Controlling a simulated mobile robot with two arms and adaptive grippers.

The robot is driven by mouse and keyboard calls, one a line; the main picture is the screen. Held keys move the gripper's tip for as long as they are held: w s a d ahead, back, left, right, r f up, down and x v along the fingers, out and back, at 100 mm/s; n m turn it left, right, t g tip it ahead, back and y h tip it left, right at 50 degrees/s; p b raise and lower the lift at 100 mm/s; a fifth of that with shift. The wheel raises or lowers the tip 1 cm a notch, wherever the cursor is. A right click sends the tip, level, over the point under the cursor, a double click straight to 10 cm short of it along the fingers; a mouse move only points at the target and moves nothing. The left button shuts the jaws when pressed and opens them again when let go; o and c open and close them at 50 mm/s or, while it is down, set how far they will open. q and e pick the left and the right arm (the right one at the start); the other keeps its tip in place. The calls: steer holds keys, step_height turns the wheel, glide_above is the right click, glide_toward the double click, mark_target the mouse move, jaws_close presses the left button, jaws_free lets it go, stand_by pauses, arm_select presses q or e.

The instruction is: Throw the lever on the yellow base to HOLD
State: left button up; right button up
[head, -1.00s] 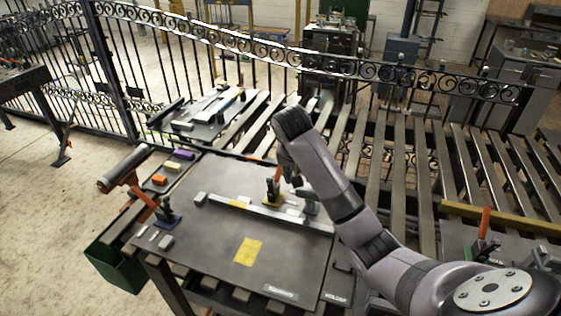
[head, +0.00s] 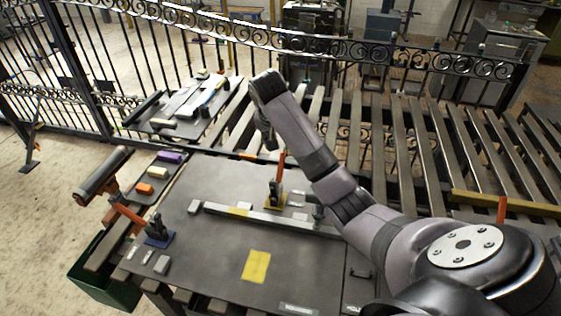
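The lever on the yellow base (head: 275,202) stands on the dark worktable, behind a long pale bar. Its orange handle (head: 281,164) points up, tilted slightly right, with a black mechanism below. I can read no HOLD mark. My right arm reaches in from the lower right and bends down behind the lever. The part at its end, which looks like my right gripper (head: 268,138), is small, dark and mostly hidden by the arm. It appears above and left of the handle, apart from it in the picture; its fingers cannot be made out. My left gripper is out of view.
A yellow patch (head: 256,265) marks the bare front. Slatted rollers and an iron gate lie behind.

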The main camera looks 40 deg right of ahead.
steer(key=p, duration=0.1)
glide_above(282, 160)
steer(key=s+a, duration=0.2)
step_height(282, 160, down, 6)
steer(key=shift+w+a+r, duration=0.1)
steer(key=shift+w+r, duration=0.05)
steer(key=shift+r, duration=0.1)
steer(key=p+x, duration=0.1)
steer(key=x, duration=0.5)
steer(key=shift+w+f, duration=0.25)
steer(key=shift+f, duration=0.5)
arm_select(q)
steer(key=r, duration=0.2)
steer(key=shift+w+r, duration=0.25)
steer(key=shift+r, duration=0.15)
arm_select(e)
steer(key=shift+c, duration=0.6)
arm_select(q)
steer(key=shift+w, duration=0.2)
arm_select(e)
jaws_close()
